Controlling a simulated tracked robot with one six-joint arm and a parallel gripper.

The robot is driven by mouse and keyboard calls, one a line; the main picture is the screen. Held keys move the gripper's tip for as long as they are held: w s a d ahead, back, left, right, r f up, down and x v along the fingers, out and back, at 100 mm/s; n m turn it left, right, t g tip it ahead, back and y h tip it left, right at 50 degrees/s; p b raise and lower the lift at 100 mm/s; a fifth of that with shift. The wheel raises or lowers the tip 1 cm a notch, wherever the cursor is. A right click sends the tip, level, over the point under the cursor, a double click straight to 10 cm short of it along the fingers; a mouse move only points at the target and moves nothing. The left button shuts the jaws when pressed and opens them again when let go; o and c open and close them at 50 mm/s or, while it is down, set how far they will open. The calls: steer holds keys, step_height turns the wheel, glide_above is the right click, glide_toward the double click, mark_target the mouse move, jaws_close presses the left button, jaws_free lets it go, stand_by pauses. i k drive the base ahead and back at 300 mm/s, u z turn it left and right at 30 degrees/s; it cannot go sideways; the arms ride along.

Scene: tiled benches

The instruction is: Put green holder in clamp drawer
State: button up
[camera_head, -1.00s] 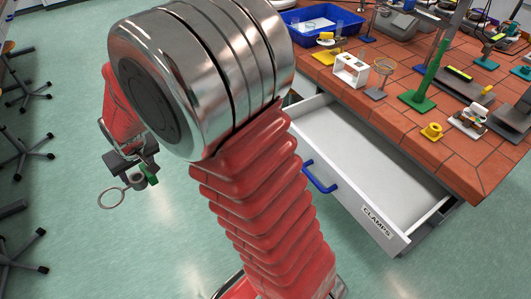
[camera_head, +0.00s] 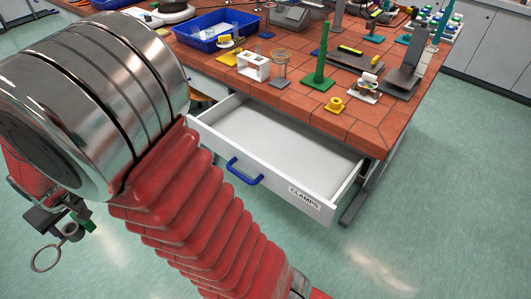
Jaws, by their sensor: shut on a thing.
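My gripper (camera_head: 58,212) is at the lower left, out over the floor, partly behind my arm. It is shut on the green holder, whose small green part (camera_head: 84,222) shows beside a grey clamp piece with a metal ring (camera_head: 47,259) hanging below. The exact grip is too small to make out. The clamp drawer (camera_head: 306,204), white with a CLAMPS label and a blue handle, stands pulled open under the bench. Its visible inside is empty. My gripper is well to the left of it, apart from it.
The tiled bench top (camera_head: 350,130) above the drawer bears a green stand (camera_head: 320,70), a yellow piece (camera_head: 334,104), a white block (camera_head: 254,66) and a blue tray (camera_head: 215,30). Green floor (camera_head: 430,220) is clear to the right of the drawer.

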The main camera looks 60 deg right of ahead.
mark_target(268, 148)
steer(key=z, duration=0.3)
steer(key=i, duration=0.9)
steer(key=z, duration=0.75)
steer(key=i, duration=0.4)
steer(key=z, duration=0.25)
